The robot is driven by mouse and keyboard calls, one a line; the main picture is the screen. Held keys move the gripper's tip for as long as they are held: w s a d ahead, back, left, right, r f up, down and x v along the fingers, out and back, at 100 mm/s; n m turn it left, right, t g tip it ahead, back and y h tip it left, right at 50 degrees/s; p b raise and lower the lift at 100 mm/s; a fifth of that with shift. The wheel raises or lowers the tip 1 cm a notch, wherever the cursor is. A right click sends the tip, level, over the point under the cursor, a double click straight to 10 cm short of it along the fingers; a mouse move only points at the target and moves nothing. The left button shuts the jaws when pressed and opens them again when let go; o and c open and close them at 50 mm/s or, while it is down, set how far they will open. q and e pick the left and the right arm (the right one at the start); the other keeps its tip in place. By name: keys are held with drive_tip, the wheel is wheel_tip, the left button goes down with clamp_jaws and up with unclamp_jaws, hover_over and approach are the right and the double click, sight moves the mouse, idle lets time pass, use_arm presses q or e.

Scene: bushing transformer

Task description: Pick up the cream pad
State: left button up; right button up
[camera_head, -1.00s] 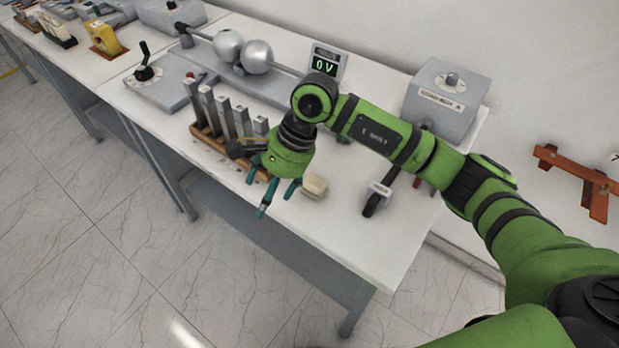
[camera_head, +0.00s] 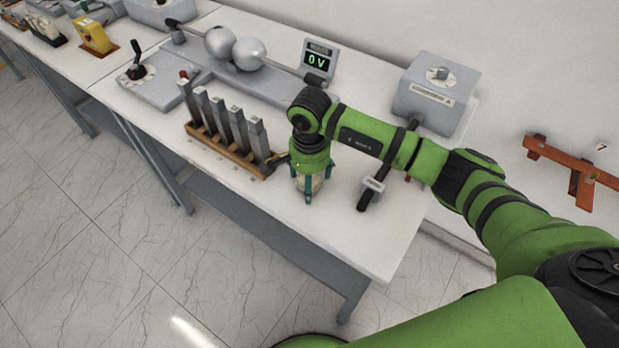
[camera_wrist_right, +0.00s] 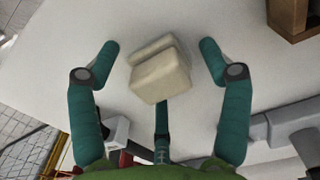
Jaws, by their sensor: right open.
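The cream pad (camera_wrist_right: 160,75) lies on the white table, a pale block with a groove along it, seen in the right wrist view. It sits between the spread fingers of my right gripper (camera_wrist_right: 160,62), which is open. In the head view, my right gripper (camera_head: 310,190) points down above the table and largely hides the pad; a little cream (camera_head: 312,183) shows between the fingers. I cannot tell that any finger touches the pad. My left gripper is not in view.
A wooden rack (camera_head: 228,150) of upright grey bars stands just left of my right gripper. A black-handled tool (camera_head: 372,190) lies to the right. Behind are two metal spheres (camera_head: 236,48), a 0 V display (camera_head: 318,60) and a grey box (camera_head: 436,92). The table's front corner is clear.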

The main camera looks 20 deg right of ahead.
drive_tip(key=c, duration=1.2)
drive_tip(key=shift+c, duration=0.2)
drive_tip(key=shift+r+b, duration=0.45)
drive_tip(key=shift+r, duration=0.1)
wheel_tip(320, 180, up, 3)
drive_tip(key=shift+w+f+b, duration=0.1)
drive_tip(key=shift+f+b, duration=0.05)
drive_tip(key=shift+b, duration=0.75)
drive_tip(key=s+a+r+b, duration=0.3)
drive_tip(key=s+a+r, duration=0.3)
drive_tip(key=s, duration=0.4)
drive_tip(key=shift+a+r, duration=0.2)
drive_tip(key=shift+r, duration=0.45)
